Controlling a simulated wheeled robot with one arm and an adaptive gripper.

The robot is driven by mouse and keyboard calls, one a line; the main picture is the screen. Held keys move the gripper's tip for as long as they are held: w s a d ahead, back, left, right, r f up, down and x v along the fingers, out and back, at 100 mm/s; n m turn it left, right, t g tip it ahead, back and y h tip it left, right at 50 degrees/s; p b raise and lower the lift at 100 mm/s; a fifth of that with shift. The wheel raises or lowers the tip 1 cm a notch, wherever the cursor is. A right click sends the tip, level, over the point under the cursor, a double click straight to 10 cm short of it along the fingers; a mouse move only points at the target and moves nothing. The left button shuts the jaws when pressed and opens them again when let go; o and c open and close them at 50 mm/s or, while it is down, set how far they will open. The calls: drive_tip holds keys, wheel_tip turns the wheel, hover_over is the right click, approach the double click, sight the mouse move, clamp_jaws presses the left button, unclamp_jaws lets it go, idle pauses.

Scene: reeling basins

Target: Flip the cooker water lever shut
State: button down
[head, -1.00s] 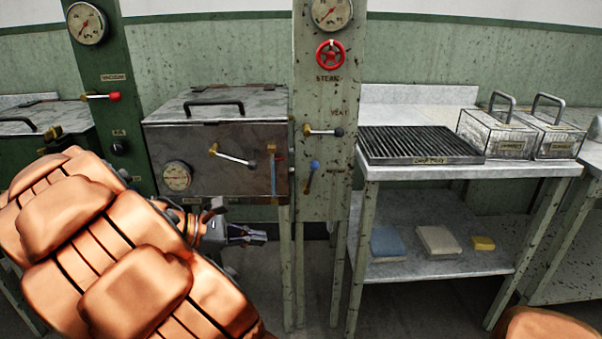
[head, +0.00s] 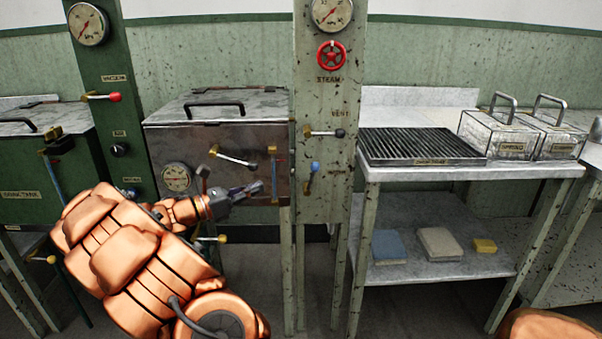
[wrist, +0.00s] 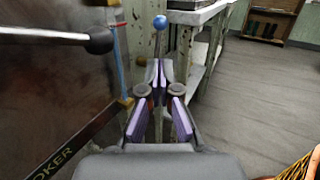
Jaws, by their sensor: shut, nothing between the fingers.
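The water lever (head: 312,175) is on the pale post right of the steel cooker (head: 220,135). It has a blue knob at its upper end and brass at its lower end, and stands nearly upright, leaning slightly right. My gripper (head: 257,188) is shut and empty in front of the cooker's lower right front, left of the lever and apart from it in the head view. In the wrist view, the blue knob (wrist: 160,22) shows just beyond my shut fingertips (wrist: 157,64); the fingers hide the lower part of the lever.
A black-knobbed lever (head: 235,157) sticks out from the cooker front, near my gripper; its knob is at upper left in the wrist view. The vent lever (head: 325,132) is above the water lever. A side table (head: 420,172) stands right of the post.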

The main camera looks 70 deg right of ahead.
drive_tip(key=shift+s+d, duration=0.1)
drive_tip(key=b, duration=0.3)
approach(311, 168)
drive_tip(key=shift+f+x, duration=0.3)
drive_tip(key=shift+x, duration=3.25)
drive_tip(key=shift+d+r, duration=0.1)
drive_tip(key=shift+r, duration=0.05)
drive_tip(key=shift+r, duration=0.1)
drive_tip(key=shift+s+r+p, duration=0.1)
drive_tip(key=shift+p, duration=0.2)
drive_tip(key=shift+s+d+y, duration=0.1)
drive_tip(key=shift+y, duration=0.2)
